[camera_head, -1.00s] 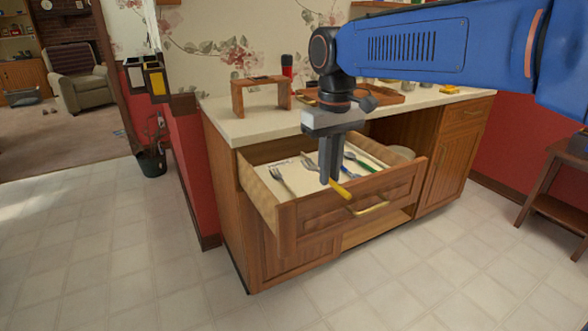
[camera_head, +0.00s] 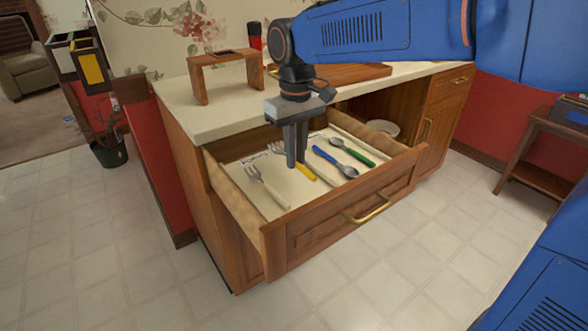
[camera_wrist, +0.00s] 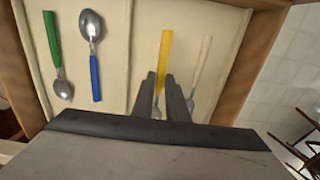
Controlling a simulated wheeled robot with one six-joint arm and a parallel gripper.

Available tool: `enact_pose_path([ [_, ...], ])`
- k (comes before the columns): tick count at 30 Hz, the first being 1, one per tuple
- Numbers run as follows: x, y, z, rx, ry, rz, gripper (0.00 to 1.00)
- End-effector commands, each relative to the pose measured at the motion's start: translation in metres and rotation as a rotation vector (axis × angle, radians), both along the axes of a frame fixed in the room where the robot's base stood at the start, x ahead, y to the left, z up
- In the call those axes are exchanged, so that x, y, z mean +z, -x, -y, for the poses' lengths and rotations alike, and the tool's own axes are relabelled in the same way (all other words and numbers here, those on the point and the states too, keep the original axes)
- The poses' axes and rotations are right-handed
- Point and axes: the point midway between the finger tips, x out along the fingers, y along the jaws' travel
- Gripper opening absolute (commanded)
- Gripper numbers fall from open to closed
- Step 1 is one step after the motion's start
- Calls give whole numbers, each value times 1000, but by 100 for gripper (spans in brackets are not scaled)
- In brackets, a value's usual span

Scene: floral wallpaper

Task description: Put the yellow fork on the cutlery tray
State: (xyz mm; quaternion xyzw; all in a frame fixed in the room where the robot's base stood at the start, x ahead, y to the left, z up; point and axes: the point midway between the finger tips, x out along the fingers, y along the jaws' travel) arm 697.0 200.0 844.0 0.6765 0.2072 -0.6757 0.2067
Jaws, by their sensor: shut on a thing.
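The yellow fork (camera_head: 306,172) is between the fingers of my gripper (camera_head: 291,164), which is shut on it. Its yellow handle (camera_wrist: 165,52) extends ahead of the fingertips (camera_wrist: 160,77) in the wrist view, and its metal tines show behind the fingers in the head view. The cream cutlery tray (camera_head: 283,187) lies in the open drawer. The fork is low over the tray's left part, beside a white-handled fork (camera_head: 268,188). I cannot tell whether the yellow fork touches the tray.
A blue-handled spoon (camera_head: 335,161) and a green-handled spoon (camera_head: 352,152) lie in the tray's right part, past a thin divider. The wooden drawer front (camera_head: 345,215) and sides rise around the tray. A small wooden stand (camera_head: 225,65) is on the counter above.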

Motion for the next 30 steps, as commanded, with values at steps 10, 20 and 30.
enact_pose_path([
  [10, -31, 0, 0, 0, 2, -2, 0],
  [20, -42, 0, 0, 0, 0, 0, 0],
  [30, -45, 0, 0, 0, 0, 0, 32],
])
